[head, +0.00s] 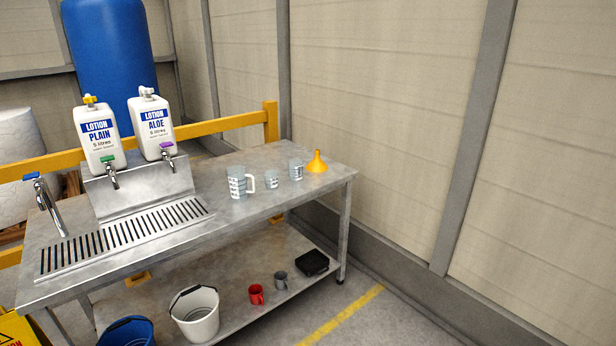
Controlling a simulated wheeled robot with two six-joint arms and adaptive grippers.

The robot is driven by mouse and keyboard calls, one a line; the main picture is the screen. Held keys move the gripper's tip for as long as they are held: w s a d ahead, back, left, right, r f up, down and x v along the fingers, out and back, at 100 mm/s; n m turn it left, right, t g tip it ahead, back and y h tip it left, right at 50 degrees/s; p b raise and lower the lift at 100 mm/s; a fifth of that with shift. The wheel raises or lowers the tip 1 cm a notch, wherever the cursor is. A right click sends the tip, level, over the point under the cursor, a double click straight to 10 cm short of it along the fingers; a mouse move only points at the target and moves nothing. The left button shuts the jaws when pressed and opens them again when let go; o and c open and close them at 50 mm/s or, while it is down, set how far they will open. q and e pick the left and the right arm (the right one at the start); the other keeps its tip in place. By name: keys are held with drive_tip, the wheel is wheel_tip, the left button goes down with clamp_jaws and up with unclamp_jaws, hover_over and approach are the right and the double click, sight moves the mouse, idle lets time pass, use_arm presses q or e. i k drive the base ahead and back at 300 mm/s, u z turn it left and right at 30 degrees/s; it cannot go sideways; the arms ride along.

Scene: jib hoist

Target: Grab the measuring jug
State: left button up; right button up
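The measuring jug (238,183) is a clear vessel with dark markings and a white handle on its right side. It stands upright on the steel bench top (225,218), right of the drain grille. Two smaller clear measuring cups, one short (271,180) and one taller (296,170), stand to its right, apart from it. Neither of my grippers shows in the head view.
A yellow funnel (317,163) stands near the bench's right end. Lotion containers, PLAIN (97,134) and ALOE (153,124), sit on a raised stand behind the drain grille (125,236). A tap (46,205) is at left. The lower shelf holds a white bucket (195,314) and mugs.

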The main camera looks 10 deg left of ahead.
sight(237, 176)
drive_tip(key=z, duration=0.6)
drive_tip(key=i, duration=1.05)
drive_tip(key=z, duration=0.4)
drive_tip(key=i, duration=1.25)
drive_tip(key=u, duration=0.5)
drive_tip(key=i, duration=0.9)
drive_tip(key=u, duration=0.75)
